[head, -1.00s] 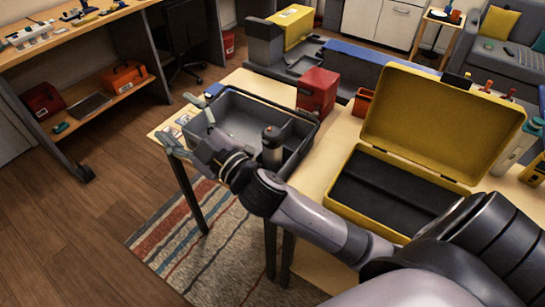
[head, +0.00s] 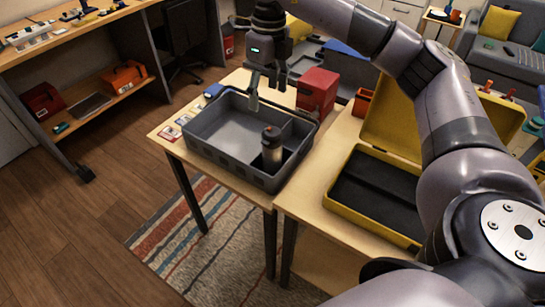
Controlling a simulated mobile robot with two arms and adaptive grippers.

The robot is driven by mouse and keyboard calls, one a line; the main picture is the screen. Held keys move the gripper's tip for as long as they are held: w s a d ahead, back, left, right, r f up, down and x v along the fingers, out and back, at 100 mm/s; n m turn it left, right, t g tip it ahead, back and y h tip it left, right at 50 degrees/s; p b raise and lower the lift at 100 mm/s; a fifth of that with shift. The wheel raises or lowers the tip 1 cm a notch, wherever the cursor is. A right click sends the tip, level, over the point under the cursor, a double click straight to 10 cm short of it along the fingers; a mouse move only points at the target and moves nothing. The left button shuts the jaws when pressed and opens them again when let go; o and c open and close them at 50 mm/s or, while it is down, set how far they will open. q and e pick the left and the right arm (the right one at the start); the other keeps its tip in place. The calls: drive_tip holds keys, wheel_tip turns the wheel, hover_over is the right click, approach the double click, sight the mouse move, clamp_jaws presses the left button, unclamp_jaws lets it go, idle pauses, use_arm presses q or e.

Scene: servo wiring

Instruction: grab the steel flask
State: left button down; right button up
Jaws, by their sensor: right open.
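The steel flask (head: 271,151) stands upright in the near right compartment of a grey divided tray (head: 222,160). It has a dark body with an orange spot on top. My right gripper (head: 266,96) points down above the far part of the tray. It is open and empty, and it sits above and beyond the flask, apart from it. My left gripper is not in view.
A red box (head: 317,91) stands just right of the tray's far corner. An open yellow case (head: 376,218) with a dark lining lies to the right. Small cards (head: 170,132) lie left of the tray. The tray's large compartment looks empty.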

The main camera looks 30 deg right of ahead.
sight(272, 132)
drive_tip(key=shift+h, duration=0.3)
drive_tip(key=f, duration=0.3)
drive_tip(key=d+f+p, duration=0.1)
drive_tip(key=f, duration=0.3)
drive_tip(key=f+p, duration=0.1)
drive_tip(key=f, duration=0.2)
drive_tip(key=shift+s+d+f, duration=0.15)
wheel_tip(272, 132, down, 6)
drive_tip(key=shift+f+p, duration=0.25)
drive_tip(key=shift+p, duration=0.45)
clamp_jaws()
